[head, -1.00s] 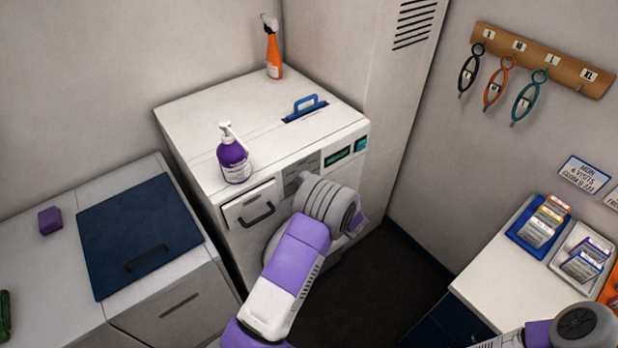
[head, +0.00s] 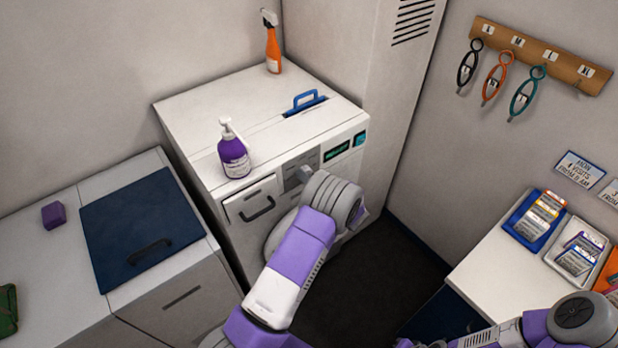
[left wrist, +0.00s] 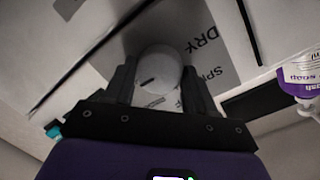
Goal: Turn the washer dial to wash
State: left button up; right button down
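The white washer (head: 262,112) stands in the head view, with its grey control panel on the upper front. The round grey dial (left wrist: 158,66) fills the gap between my left fingers in the left wrist view. A short dark mark shows on its face. "DRY" and part of "SPIN" are readable on the panel (left wrist: 207,40); the other wording is hidden. My left gripper (left wrist: 158,85) has its two dark fingers apart, one on each side of the dial. I cannot tell whether they press on it. My right gripper is not in view; part of my right arm shows at lower right.
A purple soap bottle (head: 233,152) and an orange spray bottle (head: 273,48) stand on the washer. A drawer (head: 252,203) is left of the panel. A dark blue lid (head: 140,225) covers part of the left counter. A side table (head: 490,275) is at right.

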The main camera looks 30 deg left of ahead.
pick_arm(q)
jog(key=o, duration=0.4)
jog(key=shift+o, duration=0.2)
jog(key=f+v, duration=0.1)
jog(key=v, duration=0.6)
jog(key=shift+s+d+r, duration=0.15)
jog(key=shift+d+r, duration=0.15)
jog(key=shift+r, duration=0.2)
jog(key=shift+f, duration=0.1)
